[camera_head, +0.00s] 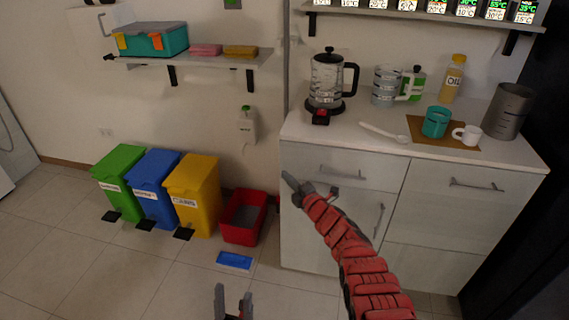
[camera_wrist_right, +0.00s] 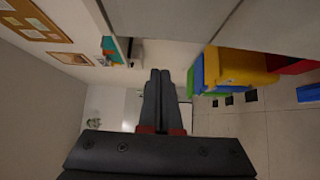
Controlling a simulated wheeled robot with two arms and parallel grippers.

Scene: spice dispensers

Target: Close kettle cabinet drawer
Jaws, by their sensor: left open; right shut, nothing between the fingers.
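The kettle (camera_head: 327,80) stands on the white counter of the grey cabinet (camera_head: 435,260). Below it is the upper left drawer (camera_head: 380,170), with a dark bar handle. Its front looks about level with the other fronts; I cannot tell whether a small gap is left. My right gripper (camera_head: 289,180) is shut and empty at the left end of this drawer front; contact is unclear. In the right wrist view its fingers (camera_wrist_right: 160,100) are together, with a pale panel above. My left gripper (camera_head: 233,301) is open and empty, low over the floor, away from the cabinet.
An upper right drawer (camera_head: 475,187) and a lower left door handle (camera_head: 379,220) are beside my right arm. Yellow (camera_head: 198,190), blue and green bins and a red box (camera_head: 243,218) stand left of the cabinet. A blue item (camera_head: 234,260) lies on the open floor.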

